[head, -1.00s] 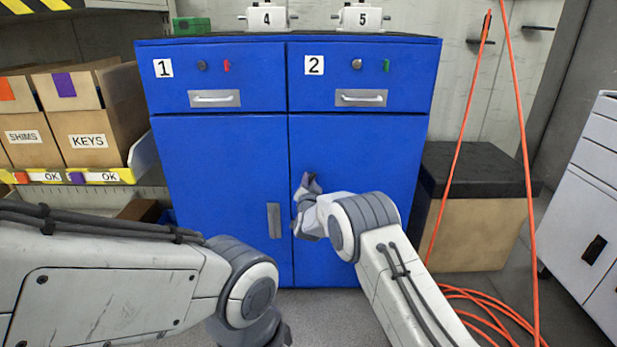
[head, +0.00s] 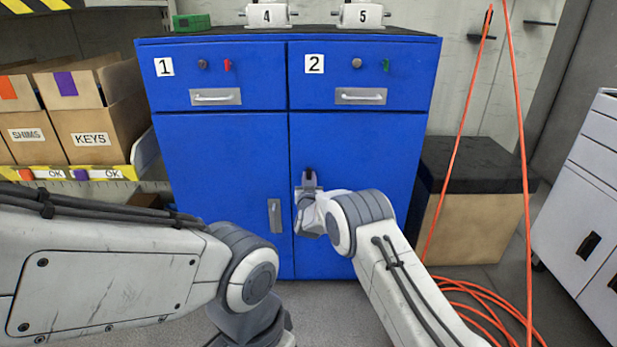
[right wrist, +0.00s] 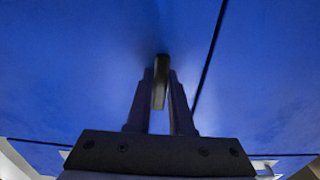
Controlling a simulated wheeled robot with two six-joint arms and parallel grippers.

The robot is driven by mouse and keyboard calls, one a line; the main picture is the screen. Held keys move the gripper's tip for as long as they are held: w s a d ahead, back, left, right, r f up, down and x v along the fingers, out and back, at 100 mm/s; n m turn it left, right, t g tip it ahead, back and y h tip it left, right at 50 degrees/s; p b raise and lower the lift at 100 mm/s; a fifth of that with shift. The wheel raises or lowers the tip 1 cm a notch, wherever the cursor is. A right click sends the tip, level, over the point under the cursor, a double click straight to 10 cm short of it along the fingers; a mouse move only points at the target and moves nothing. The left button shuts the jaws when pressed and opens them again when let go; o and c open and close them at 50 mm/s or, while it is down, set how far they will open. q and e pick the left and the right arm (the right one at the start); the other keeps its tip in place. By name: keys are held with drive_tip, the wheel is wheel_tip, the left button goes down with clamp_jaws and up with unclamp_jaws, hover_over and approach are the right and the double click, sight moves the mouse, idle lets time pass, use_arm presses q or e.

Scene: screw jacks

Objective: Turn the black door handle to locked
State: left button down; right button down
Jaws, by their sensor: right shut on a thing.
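The blue cabinet (head: 220,160) stands in front of me with two lower doors and two drawers above. The black door handle (right wrist: 160,82) shows in the right wrist view as a short dark bar between my fingers, close to the door seam. My right gripper (head: 309,181) is at the right door, near its left edge, and is shut on the handle. It also shows in the right wrist view (right wrist: 160,90), a finger on each side of the bar. In the head view the gripper hides most of the handle. My left gripper is out of view; only its arm shows.
The left door has a grey pull (head: 274,216). Boxes labelled SHIMS and KEYS (head: 95,135) stand on a shelf at left. A black-topped box (head: 475,200), orange cables (head: 524,170) and a white drawer cabinet (head: 590,200) are at right. Two numbered jacks (head: 360,15) stand on top.

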idle(0.4)
drive_tip(key=c, duration=0.8)
unclamp_jaws()
drive_tip(key=shift+s, duration=0.1)
drive_tip(key=shift+s, duration=0.3)
drive_tip(key=s+p, duration=0.3)
drive_tip(key=s, duration=0.6)
drive_tip(key=shift+s, duration=0.35)
